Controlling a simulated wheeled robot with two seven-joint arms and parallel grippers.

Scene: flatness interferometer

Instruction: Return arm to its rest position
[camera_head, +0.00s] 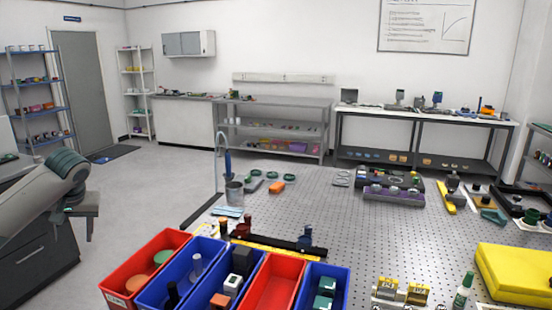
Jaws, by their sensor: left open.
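My left arm (40,195) comes in from the left edge, with its grey-green ribbed wrist part raised in front of a dark cabinet. My left gripper (80,217) hangs below the wrist, left of the perforated table and clear of it. It is open, and nothing shows between its fingers. Part of the gripper is hidden by the wrist and is small in the view. My right arm and right gripper are not in view.
The perforated table (330,220) holds red and blue bins (270,285) at its near edge, a slim upright stand with a grey cup (234,193), a purple-based fixture (393,194) and a yellow case (515,272). Grey floor (130,205) is free between my left gripper and the table.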

